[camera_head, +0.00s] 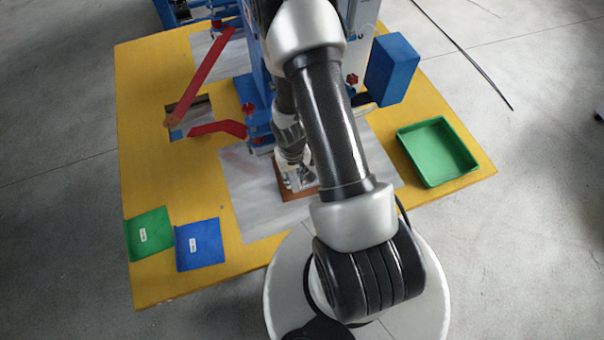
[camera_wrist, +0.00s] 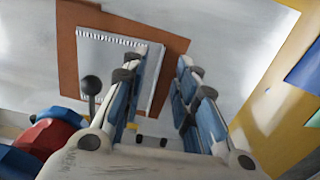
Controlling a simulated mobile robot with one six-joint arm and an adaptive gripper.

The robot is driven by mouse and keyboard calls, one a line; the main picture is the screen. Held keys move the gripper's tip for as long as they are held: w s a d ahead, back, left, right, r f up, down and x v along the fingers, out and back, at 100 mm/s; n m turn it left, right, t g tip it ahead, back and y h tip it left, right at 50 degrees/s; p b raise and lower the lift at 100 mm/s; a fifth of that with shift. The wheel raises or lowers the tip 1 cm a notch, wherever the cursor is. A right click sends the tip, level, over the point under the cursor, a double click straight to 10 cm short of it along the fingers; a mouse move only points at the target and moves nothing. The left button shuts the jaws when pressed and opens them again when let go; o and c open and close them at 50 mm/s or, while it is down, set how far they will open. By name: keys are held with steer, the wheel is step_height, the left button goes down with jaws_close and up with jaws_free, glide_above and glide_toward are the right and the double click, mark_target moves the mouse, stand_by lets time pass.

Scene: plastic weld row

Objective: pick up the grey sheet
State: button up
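The grey sheet (camera_wrist: 103,62) shows in the wrist view, lying on a brown pad (camera_wrist: 68,60), with a row of small ridges along its upper edge. My gripper (camera_wrist: 160,68) is open, its two blue-lined fingers apart. The left finger covers part of the sheet's right side; the right finger lies over the pad and the plate beyond its edge. Nothing is seen held between the fingers, and I cannot tell their height over the sheet. In the head view my gripper (camera_head: 294,162) is above the brown pad (camera_head: 291,195), partly hiding the sheet.
The pad lies on a grey metal plate (camera_head: 250,205) on a yellow table (camera_head: 150,100). A blue machine with red levers (camera_head: 205,70) stands close behind. A green tray (camera_head: 437,150) is at right. Green (camera_head: 148,233) and blue (camera_head: 198,245) labelled squares lie front left.

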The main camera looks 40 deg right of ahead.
mark_target(292, 189)
steer(key=f+b, duration=0.2)
steer(key=f, duration=0.1)
steer(key=f+b, duration=0.5)
steer(key=f, duration=0.1)
steer(key=shift+w+a+b, duration=0.2)
steer(key=shift+a+b, duration=0.05)
steer(key=shift+b, duration=0.05)
steer(key=shift+r, duration=0.1)
steer(key=shift+c, duration=0.2)
jaws_close()
